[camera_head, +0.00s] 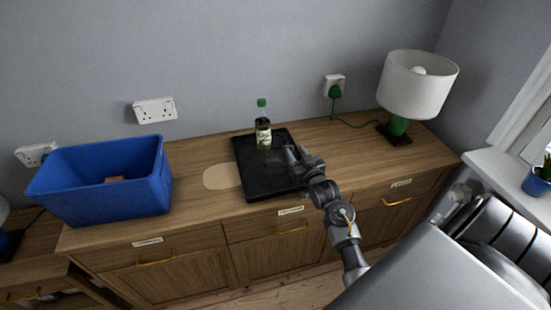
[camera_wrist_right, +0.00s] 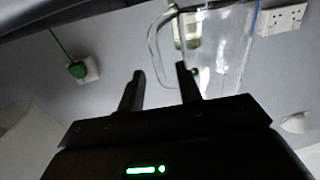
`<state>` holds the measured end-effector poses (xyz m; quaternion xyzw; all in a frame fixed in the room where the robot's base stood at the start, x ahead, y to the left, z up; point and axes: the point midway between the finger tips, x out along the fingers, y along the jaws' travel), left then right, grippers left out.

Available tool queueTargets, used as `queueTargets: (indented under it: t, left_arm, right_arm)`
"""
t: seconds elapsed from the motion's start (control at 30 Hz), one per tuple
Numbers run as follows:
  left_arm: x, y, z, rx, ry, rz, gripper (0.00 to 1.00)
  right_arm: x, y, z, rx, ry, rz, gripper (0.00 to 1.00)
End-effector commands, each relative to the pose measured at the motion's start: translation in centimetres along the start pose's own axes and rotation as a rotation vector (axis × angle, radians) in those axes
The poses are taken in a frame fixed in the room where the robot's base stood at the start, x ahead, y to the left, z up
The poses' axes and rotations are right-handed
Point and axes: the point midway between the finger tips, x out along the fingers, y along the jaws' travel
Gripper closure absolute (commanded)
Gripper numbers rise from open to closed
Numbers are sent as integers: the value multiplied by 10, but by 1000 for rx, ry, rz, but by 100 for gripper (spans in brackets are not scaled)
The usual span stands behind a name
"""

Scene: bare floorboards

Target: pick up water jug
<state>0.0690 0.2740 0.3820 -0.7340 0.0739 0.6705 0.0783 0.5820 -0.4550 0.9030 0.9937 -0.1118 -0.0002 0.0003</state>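The water jug is clear and see-through. In the right wrist view the jug (camera_wrist_right: 235,45) fills the upper middle and right, with its looped handle (camera_wrist_right: 154,40) on its left side. In the head view it is too faint to outline beside my gripper, over the black tray (camera_head: 250,180). My right gripper (camera_head: 297,152) is over the tray's right part. In the wrist view the right gripper (camera_wrist_right: 160,70) has its two fingers apart with nothing clearly between them, close to the handle. Contact cannot be told. My left gripper is out of view.
A dark bottle with a green cap (camera_head: 263,134) stands at the tray's back. A blue crate (camera_head: 105,195) stands at the left of the wooden sideboard (camera_head: 200,215). A lamp (camera_head: 413,85) stands at the right, its cord running to a green plug (camera_head: 335,91).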

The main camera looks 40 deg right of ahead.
Motion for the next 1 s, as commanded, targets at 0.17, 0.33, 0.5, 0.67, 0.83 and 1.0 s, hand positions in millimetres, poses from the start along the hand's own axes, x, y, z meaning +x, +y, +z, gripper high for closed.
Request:
queueTargets:
  t: [0.17,0.33,0.5,0.67,0.83,1.0]
  left_arm:
    - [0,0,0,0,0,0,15]
    - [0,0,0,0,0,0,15]
    - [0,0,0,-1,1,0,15]
    - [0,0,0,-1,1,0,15]
    - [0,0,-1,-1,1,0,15]
    - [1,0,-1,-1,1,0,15]
  right_arm:
    - [0,0,0,0,0,0,68]
    - [0,0,0,0,0,0,90]
    - [-1,0,0,0,0,0,100]
    - [-1,0,0,0,0,0,100]
    - [0,0,-1,1,3,0,100]
    - [0,0,-2,1,4,0,100]
